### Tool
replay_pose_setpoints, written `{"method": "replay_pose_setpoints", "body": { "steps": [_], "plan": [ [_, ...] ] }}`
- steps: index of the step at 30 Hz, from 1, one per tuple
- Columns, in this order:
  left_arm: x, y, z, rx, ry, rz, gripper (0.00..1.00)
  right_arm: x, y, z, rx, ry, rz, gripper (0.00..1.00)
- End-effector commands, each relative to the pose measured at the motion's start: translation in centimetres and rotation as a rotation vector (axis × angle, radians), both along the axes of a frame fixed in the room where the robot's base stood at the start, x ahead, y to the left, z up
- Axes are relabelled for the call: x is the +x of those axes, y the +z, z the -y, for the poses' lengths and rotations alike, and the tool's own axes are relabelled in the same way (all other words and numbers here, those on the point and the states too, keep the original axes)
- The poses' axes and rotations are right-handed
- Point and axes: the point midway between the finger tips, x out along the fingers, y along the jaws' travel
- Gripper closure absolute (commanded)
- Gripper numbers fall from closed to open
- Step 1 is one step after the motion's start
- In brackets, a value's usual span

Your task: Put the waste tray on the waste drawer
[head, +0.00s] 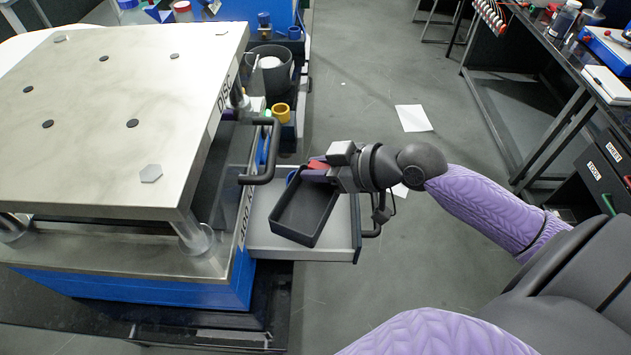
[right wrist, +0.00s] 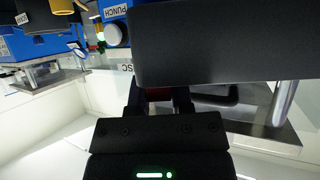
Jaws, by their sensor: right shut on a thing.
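The black, shallow rectangular waste tray (head: 305,212) is above the pulled-out grey drawer (head: 270,243), which I take as the waste drawer. In the head view it covers much of the drawer and sits at an angle to its sides. My right gripper (head: 318,171) is shut on the tray's far right end. I cannot tell whether the tray touches the drawer. In the right wrist view, the tray (right wrist: 230,45) is a dark block across the top, beyond the gripper fingers (right wrist: 158,98). My left gripper is not in view.
A press with a thick metal top plate (head: 100,80) and blue base (head: 150,288) stands left of the drawer. Its dark handle (head: 262,165) juts out behind the tray. A dark bin (head: 270,70) and yellow cup (head: 281,112) stand farther back. Open floor (head: 370,70) lies right.

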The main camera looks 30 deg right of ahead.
Motion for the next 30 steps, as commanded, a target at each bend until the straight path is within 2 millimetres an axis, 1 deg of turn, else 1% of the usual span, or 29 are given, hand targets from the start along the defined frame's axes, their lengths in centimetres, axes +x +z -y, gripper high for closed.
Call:
{"method": "replay_pose_setpoints", "body": {
  "steps": [1,3,4,7,14,15,17,18,19,20,28,30],
  "plan": [
    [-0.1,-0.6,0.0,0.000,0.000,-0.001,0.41,0.0,-1.3,0.0,0.002,-0.002,-0.003,1.00],
    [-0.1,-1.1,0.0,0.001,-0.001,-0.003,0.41,0.0,-2.9,0.0,0.003,-0.002,-0.004,1.00],
    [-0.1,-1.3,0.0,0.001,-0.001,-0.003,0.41,0.0,-3.4,0.0,0.003,-0.002,-0.004,1.00],
    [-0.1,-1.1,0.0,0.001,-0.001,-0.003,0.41,0.2,-3.9,-0.3,0.001,-0.002,-0.001,1.00],
    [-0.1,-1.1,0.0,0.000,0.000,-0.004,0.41,0.2,-3.9,-0.3,-0.002,0.000,0.000,1.00],
    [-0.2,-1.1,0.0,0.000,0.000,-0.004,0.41,0.2,-3.9,-0.3,-0.002,0.000,-0.001,0.67],
    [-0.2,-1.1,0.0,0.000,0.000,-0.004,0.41,0.2,-3.9,-0.3,-0.001,-0.001,-0.001,0.54],
    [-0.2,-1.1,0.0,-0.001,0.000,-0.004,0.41,0.2,-3.9,-0.3,-0.001,-0.001,-0.001,0.46],
    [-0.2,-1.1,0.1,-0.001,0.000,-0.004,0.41,0.2,-3.9,-0.3,-0.001,-0.001,-0.001,0.40],
    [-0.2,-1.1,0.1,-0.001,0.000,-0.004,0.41,0.2,-3.9,-0.3,-0.001,-0.001,-0.001,0.38],
    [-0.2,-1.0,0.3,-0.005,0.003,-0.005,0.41,0.1,-3.7,-0.3,-0.001,-0.001,-0.001,0.38],
    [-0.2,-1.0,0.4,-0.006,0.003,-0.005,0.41,-0.3,-3.6,0.0,-0.003,-0.002,-0.002,0.38]
  ]
}}
